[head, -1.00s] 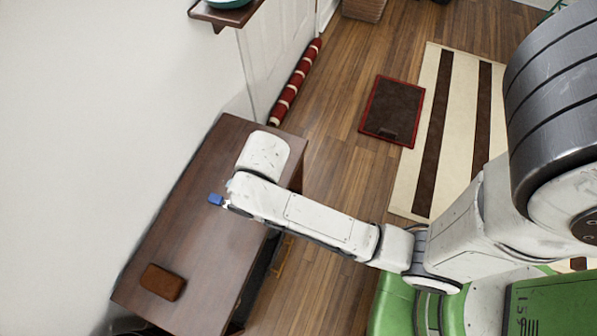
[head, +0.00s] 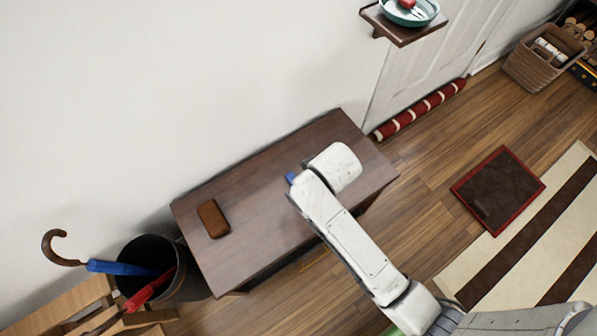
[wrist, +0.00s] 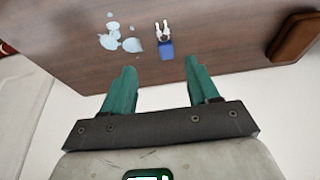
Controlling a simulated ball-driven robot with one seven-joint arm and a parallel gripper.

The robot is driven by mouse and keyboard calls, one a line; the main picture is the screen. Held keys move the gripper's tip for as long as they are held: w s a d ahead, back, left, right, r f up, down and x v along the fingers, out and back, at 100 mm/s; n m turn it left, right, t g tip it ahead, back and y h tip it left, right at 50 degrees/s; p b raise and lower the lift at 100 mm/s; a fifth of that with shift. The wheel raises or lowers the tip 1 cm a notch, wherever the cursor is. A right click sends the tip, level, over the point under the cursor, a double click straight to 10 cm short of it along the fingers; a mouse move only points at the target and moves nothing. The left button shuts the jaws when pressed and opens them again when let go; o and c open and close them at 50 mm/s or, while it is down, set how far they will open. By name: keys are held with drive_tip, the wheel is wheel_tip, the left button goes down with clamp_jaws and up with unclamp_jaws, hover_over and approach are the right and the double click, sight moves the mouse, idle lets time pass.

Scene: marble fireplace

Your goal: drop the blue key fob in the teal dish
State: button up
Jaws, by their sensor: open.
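The blue key fob (head: 290,178) lies on the brown wooden table (head: 250,225), partly hidden by my arm in the head view. In the wrist view the fob (wrist: 166,48) shows with small pale metal pieces (wrist: 163,31) at its end. My gripper (wrist: 158,68) is open and empty, its two teal fingers apart, with the fob beyond the fingertips and not between them. In the head view my arm hides the fingers. The teal dish (head: 431,15) sits on a small dark wall shelf (head: 400,36) at the top, cut by the frame edge, with a red thing in it.
A brown case (head: 213,218) lies on the table's left part. Pale bluish round patches (wrist: 110,41) lie near the fob. An umbrella bin (head: 190,278) stands left of the table. A red-striped roll (head: 420,108) lies by the door. A wicker basket (head: 535,68) stands at far right.

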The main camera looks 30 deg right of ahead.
drive_tip(key=w, duration=0.3)
drive_tip(key=b, duration=0.2)
approach(293, 177)
drive_tip(key=shift+w+a+f+t, duration=0.15)
drive_tip(key=shift+w+f, duration=0.1)
drive_tip(key=shift+f, duration=0.35)
drive_tip(key=shift+w+f+t, duration=0.15)
drive_tip(key=shift+w+f, duration=0.05)
drive_tip(key=shift+f, duration=0.4)
drive_tip(key=shift+s+b+x, duration=0.2)
drive_tip(key=shift+b+x, duration=0.5)
drive_tip(key=shift+x, duration=2.05)
drive_tip(key=shift+f, duration=0.1)
drive_tip(key=shift+c, duration=0.2)
clamp_jaws()
